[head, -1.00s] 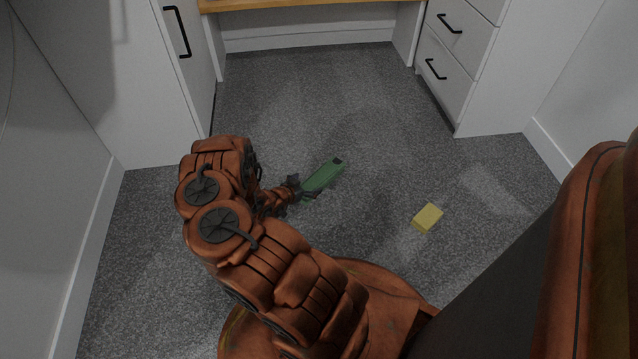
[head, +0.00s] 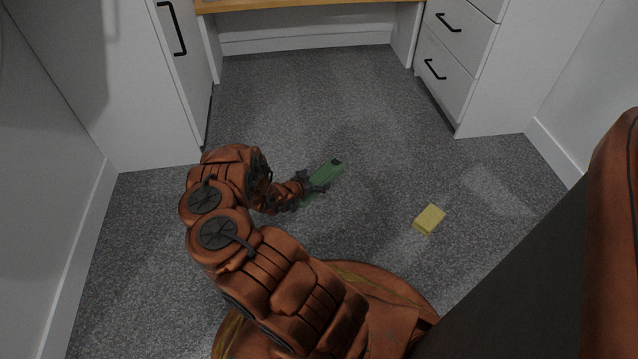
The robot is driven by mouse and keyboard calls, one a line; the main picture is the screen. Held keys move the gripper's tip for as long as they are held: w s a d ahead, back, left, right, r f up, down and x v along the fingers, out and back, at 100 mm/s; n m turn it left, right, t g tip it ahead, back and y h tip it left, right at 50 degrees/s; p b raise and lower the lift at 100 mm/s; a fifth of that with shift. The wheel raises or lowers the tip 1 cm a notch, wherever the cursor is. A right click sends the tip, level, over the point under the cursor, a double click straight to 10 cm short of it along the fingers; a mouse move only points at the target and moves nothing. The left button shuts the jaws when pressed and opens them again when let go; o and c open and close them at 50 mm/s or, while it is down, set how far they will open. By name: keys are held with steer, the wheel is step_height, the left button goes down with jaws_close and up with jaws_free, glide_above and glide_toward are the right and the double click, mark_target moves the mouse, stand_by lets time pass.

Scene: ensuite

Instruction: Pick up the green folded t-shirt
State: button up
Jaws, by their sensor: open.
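The green folded t-shirt (head: 326,177) lies on the grey carpet near the middle of the head view. It looks like a flat, narrow green block with a dark patch at its far right end. My gripper (head: 318,186) is open, with its dark fingers at the t-shirt's near left part and overlapping it in the picture. I cannot tell whether the fingers touch the cloth or hover just above it. The wrist and fingers hide part of the t-shirt's near left end.
A yellow block (head: 429,218) lies on the carpet to the right. A white drawer unit (head: 460,60) stands at the back right, a white cabinet (head: 130,90) at the left, and a wooden-topped desk (head: 310,5) at the back. Carpet beyond the t-shirt is clear.

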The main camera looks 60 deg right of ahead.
mark_target(316, 180)
steer(key=c, duration=1.3)
steer(key=shift+o, duration=0.2)
steer(key=shift+r, duration=0.15)
steer(key=shift+r+p, duration=0.25)
steer(key=shift+p, duration=0.05)
step_height(316, 180, up, 3)
steer(key=shift+r+p, duration=0.1)
steer(key=shift+p, duration=1.1)
steer(key=s+a+p, duration=0.1)
steer(key=s+a, duration=0.2)
steer(key=a, duration=0.1)
steer(key=s+a+p, duration=0.2)
steer(key=s+a, duration=0.1)
steer(key=a, duration=0.1)
steer(key=s+a+r+p, duration=0.1)
steer(key=s+a+p, duration=0.1)
steer(key=s+a, duration=0.1)
steer(key=shift+s+a, duration=0.35)
steer(key=shift+a, duration=0.45)
